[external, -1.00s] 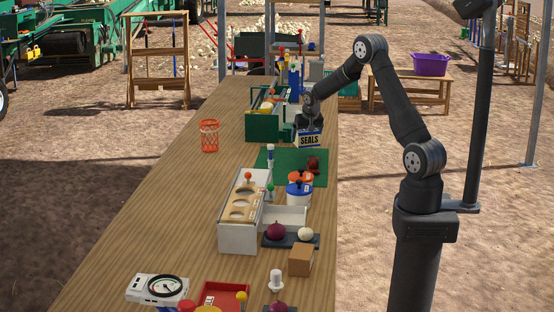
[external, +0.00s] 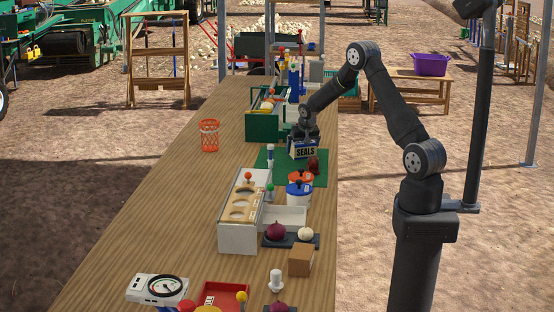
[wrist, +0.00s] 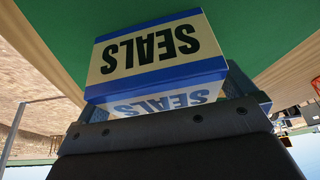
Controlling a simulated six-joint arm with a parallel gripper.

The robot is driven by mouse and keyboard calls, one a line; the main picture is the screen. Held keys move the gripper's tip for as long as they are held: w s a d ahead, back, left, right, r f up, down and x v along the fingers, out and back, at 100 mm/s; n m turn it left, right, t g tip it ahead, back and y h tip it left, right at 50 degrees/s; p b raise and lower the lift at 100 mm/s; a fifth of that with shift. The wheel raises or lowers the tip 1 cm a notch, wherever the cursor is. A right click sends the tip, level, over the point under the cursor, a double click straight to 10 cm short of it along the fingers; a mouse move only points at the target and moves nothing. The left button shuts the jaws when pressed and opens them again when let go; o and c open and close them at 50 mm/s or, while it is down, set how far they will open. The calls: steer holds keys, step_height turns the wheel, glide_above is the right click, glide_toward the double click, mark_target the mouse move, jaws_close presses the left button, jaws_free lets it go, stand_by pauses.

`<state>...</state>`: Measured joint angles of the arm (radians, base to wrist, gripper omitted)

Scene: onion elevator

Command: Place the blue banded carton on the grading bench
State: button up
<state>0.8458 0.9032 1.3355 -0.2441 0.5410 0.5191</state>
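The blue banded carton (external: 303,151) is a cream box with blue bands and the word SEALS. It is at the far part of the green mat (external: 287,176) on the long wooden bench. My gripper (external: 306,138) points down onto the carton's top. In the wrist view the carton (wrist: 158,53) sits between the fingers of my gripper (wrist: 165,100), which are shut on it, with green behind it. I cannot tell whether the carton's base touches the mat.
A dark red object (external: 313,165) stands close in front of the carton. White tubs with orange and blue lids (external: 299,191) are nearer. A green bin (external: 262,126) is behind left. An orange basket (external: 209,135) stands left. The wooden bench between basket and mat is clear.

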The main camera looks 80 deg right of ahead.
steer(key=v, duration=1.2)
steer(key=shift+r, duration=0.2)
steer(key=shift+f, duration=0.15)
steer(key=x, duration=1.2)
steer(key=shift+f, duration=0.1)
steer(key=shift+r, duration=1.2)
steer(key=shift+f, duration=0.1)
